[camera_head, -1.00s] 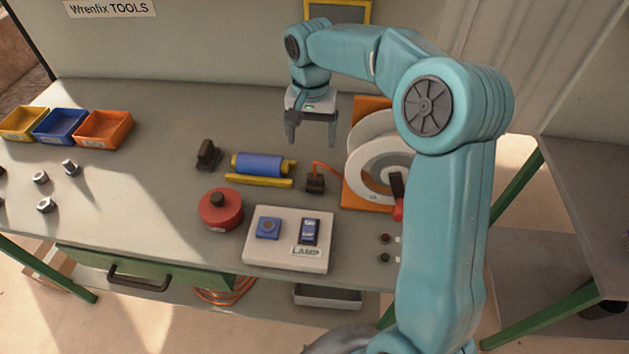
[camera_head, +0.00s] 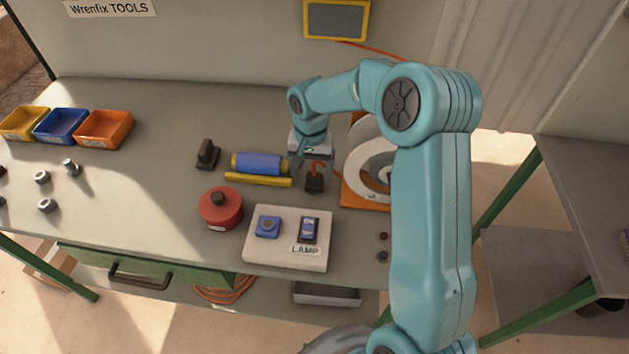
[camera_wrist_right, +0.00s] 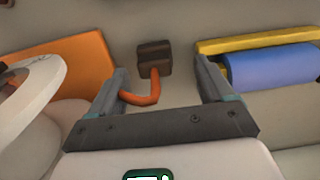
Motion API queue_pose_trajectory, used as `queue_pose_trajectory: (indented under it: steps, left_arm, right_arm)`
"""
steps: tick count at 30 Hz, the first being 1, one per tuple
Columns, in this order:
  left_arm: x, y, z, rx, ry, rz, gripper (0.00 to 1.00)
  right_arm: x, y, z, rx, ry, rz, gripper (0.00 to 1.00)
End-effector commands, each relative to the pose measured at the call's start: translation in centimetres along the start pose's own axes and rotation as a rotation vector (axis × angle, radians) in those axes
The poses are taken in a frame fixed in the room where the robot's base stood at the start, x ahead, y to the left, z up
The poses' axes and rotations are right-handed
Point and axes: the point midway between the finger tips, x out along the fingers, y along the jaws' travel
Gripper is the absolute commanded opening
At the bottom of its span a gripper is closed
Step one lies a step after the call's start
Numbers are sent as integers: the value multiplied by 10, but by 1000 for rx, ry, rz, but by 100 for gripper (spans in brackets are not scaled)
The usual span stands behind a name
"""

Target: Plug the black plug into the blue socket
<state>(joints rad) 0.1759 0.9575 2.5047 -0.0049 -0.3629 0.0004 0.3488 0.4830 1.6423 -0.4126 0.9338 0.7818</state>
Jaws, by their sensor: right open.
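The black plug (camera_head: 314,184) is a small dark block with an orange cord on the bench, right of the blue roller. My right gripper (camera_head: 312,168) is open above it, pointing down. In the right wrist view the plug (camera_wrist_right: 154,62) and cord lie between and just beyond the two open fingers (camera_wrist_right: 158,80). The fingers appear apart from the plug. The blue socket (camera_head: 267,227) is a square with a round centre on the left of a white panel (camera_head: 285,258), nearer than the plug. My left gripper is not in view.
A blue roller (camera_head: 260,164) and yellow bar (camera_head: 258,180) lie left of the gripper. A red round object (camera_head: 220,208) stands left of the panel. A white reel (camera_head: 368,165) on an orange base stands close on the right. A blue switch (camera_head: 309,230) sits beside the socket.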

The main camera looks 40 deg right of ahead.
Motion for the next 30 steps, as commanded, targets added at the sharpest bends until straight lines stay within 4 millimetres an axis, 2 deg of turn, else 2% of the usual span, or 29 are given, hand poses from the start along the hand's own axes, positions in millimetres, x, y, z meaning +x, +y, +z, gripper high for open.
queue_pose_trajectory:
  steps: [9, 20, 30]
  left_arm:
    - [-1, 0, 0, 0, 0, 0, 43]
    - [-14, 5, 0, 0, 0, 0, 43]
    - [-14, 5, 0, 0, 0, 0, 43]
  right_arm:
    - [2, 0, 1, 0, -1, 1, 81]
    - [48, 8, 3, -1, -3, 2, 81]
    - [53, 8, 3, 0, -1, 0, 81]
